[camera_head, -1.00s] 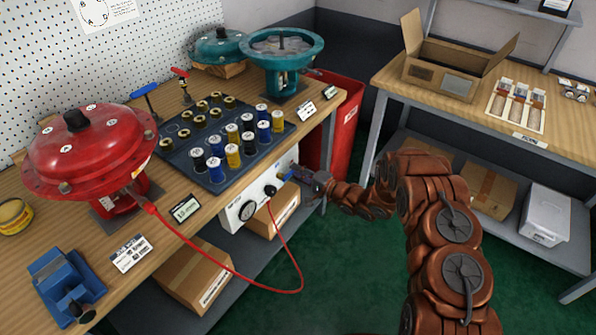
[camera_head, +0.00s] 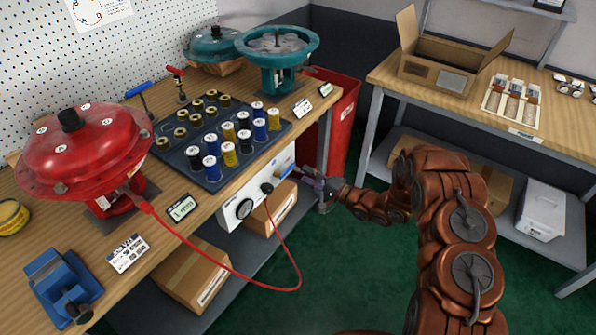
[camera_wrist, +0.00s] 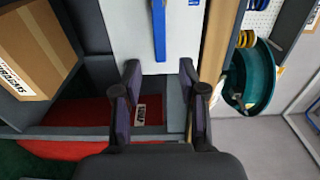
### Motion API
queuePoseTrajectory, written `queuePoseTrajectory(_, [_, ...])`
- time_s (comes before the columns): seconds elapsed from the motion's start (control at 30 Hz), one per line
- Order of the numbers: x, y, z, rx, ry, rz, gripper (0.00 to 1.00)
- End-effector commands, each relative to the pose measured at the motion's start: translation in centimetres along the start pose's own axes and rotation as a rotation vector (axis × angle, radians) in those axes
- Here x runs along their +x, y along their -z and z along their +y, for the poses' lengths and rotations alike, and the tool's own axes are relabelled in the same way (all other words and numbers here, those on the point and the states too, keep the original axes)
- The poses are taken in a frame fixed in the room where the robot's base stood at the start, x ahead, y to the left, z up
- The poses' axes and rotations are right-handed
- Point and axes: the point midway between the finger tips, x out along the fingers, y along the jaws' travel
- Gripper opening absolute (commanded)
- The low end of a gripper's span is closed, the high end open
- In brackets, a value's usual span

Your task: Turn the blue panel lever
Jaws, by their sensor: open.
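The blue panel lever (camera_wrist: 159,30) shows in the wrist view as a long blue bar on a white panel face (camera_wrist: 185,45). Its far end is cut off by the picture's top edge. My gripper (camera_wrist: 158,80) is open and empty, its two fingers just short of the lever's near end, one to each side of its line. In the head view the white panel (camera_head: 232,214) is fixed under the bench's front edge, and my gripper (camera_head: 322,188) is at its right end. The lever cannot be made out there.
A red hose (camera_head: 225,265) loops from the red actuator (camera_head: 85,150) to the panel. A cardboard box (camera_head: 268,210) sits under the bench beside the panel. A red bin (camera_head: 345,125) stands behind my gripper. The green floor (camera_head: 340,260) in front is clear.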

Motion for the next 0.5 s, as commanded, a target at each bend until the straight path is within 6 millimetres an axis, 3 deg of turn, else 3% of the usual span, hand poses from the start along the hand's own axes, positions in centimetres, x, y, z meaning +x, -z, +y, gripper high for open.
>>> queuePoseTrajectory(0.2, [-3.8, 0.1, 0.1, 0.004, -0.001, 0.003, 0.42])
queuePoseTrajectory(0.5, [-6.0, 0.0, 0.0, 0.002, 0.001, 0.001, 0.42])
